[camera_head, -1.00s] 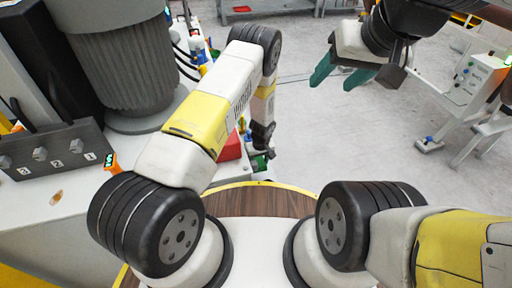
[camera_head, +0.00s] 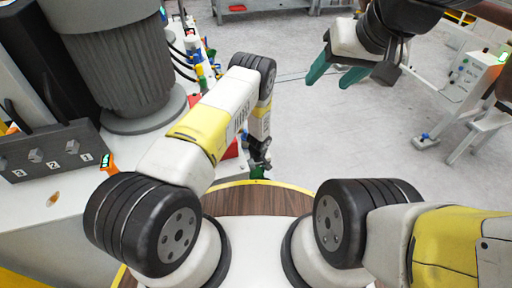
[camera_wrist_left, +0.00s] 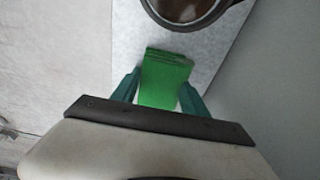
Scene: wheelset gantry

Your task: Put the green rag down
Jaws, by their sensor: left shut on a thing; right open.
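My left gripper (camera_head: 258,163) hangs low beyond the front edge of my wooden-topped base, beside the white bench. The green rag (camera_wrist_left: 164,80) shows in the left wrist view as a folded, layered strip. It is pinched between the two teal fingers of my left gripper (camera_wrist_left: 160,92). In the head view only a small green bit of the rag (camera_head: 258,173) shows below the gripper. Whether the rag touches a surface beneath cannot be told. My right gripper (camera_head: 336,72) is open and empty, high over the floor at the upper right.
A round dark-rimmed container with brown inside (camera_wrist_left: 186,8) stands close beyond the rag on a pale surface. The white bench (camera_head: 45,215) at left carries a large grey motor-like cylinder (camera_head: 118,70) and small items. A red object (camera_head: 231,150) is mostly behind my left arm.

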